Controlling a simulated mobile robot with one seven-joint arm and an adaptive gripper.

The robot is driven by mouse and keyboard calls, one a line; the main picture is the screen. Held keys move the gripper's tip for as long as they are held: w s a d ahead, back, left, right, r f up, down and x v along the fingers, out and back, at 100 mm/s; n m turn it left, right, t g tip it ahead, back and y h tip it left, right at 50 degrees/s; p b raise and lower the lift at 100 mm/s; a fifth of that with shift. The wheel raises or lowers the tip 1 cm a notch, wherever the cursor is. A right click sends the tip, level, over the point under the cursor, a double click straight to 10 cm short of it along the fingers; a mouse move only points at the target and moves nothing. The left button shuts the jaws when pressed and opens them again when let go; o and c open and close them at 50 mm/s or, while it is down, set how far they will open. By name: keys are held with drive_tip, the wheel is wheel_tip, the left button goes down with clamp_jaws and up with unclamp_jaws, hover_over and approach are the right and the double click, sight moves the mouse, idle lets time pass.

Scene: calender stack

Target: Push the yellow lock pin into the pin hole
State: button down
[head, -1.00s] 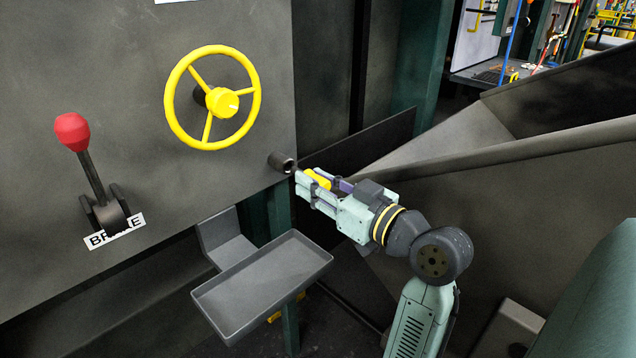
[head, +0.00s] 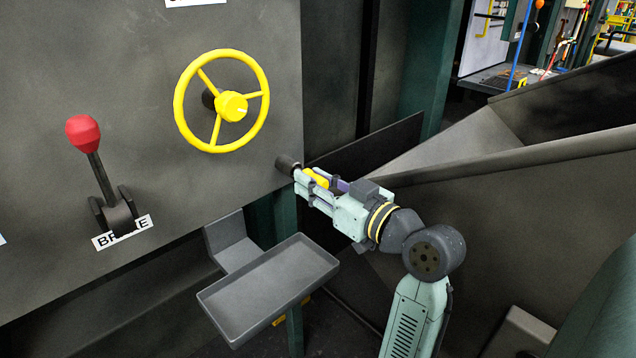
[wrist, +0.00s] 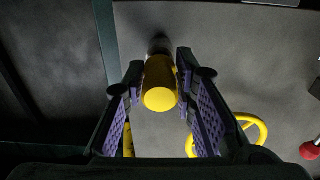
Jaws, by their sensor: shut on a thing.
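The yellow lock pin (head: 317,178) is held between the fingers of my gripper (head: 303,174), which is shut on it. The pin hole is in a short dark tube (head: 287,164) on the grey panel, just left of the fingertips. In the wrist view, the round yellow end of the pin (wrist: 160,97) faces the camera between the purple finger pads. The dark tube (wrist: 160,44) shows beyond the pin's far end, in line with it. The pin's front tip is hidden, so I cannot tell how deep it sits in the hole.
A yellow handwheel (head: 232,107) and a red-knobbed brake lever (head: 84,133) are on the grey panel to the left. A grey tray (head: 269,287) stands below my gripper. A dark sloping rail (head: 500,160) runs at the right.

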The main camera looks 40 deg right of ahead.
drive_tip(key=shift+w+a, duration=0.1)
drive_tip(key=shift+w, duration=1.15)
drive_tip(key=c, duration=1.2)
unclamp_jaws()
drive_tip(key=shift+o, duration=0.4)
drive_tip(key=shift+o, duration=0.8)
drive_tip(key=s, duration=0.7)
drive_tip(key=shift+d+b, duration=0.3)
drive_tip(key=shift+b, duration=0.15)
